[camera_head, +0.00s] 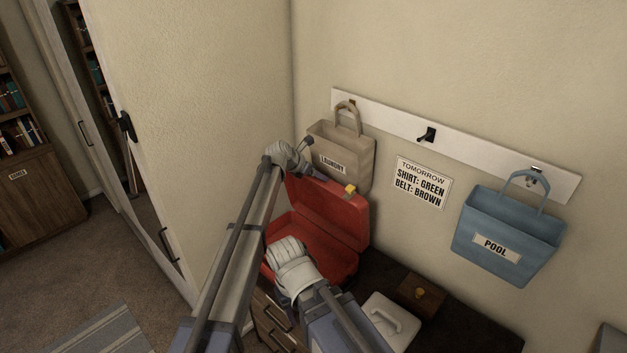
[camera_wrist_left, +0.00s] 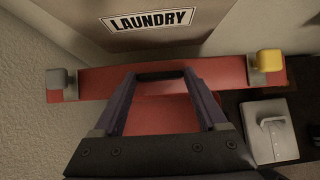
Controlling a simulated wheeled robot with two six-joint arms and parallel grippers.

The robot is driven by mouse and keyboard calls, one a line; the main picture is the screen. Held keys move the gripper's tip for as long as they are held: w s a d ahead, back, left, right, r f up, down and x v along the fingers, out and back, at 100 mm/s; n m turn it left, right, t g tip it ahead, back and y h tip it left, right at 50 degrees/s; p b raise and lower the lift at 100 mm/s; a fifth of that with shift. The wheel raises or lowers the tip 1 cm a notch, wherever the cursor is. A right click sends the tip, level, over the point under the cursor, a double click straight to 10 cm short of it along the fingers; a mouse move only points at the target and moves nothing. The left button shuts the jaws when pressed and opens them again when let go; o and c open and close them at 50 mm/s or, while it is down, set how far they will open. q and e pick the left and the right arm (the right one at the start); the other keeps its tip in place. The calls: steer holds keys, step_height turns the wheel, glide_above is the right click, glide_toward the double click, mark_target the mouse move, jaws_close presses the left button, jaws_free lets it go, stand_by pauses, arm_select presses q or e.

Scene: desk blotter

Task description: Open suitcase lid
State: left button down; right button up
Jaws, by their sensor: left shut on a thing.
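The red suitcase (camera_head: 310,245) stands open on a dark dresser by the wall, its lid (camera_head: 340,208) raised nearly upright below the laundry bag. A yellow latch (camera_wrist_left: 267,61) and a grey latch (camera_wrist_left: 62,80) sit on the lid's edge in the left wrist view. My left gripper (camera_head: 303,180) is at the lid's top edge; in the wrist view its fingers (camera_wrist_left: 160,78) are shut on the dark handle (camera_wrist_left: 160,75). My right wrist is over the suitcase's near left side, and it hides the right gripper's fingertips (camera_head: 285,248). Part of the suitcase interior is hidden too.
The beige laundry bag (camera_head: 342,155) hangs close behind the lid. A blue pool bag (camera_head: 508,238) hangs farther right on the white rail (camera_head: 455,144). A white case (camera_head: 390,322) and a small wooden box (camera_head: 420,295) stand right of the suitcase.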

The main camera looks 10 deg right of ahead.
arm_select(q)
steer(key=shift+w+d+r, duration=0.15)
steer(key=shift+w+d, duration=0.35)
steer(key=shift+w, duration=0.05)
steer(key=shift+d, duration=0.3)
jaws_free()
steer(key=shift+a, duration=0.1)
steer(key=p+v, duration=0.5)
steer(key=v, duration=0.3)
steer(key=shift+p, duration=0.3)
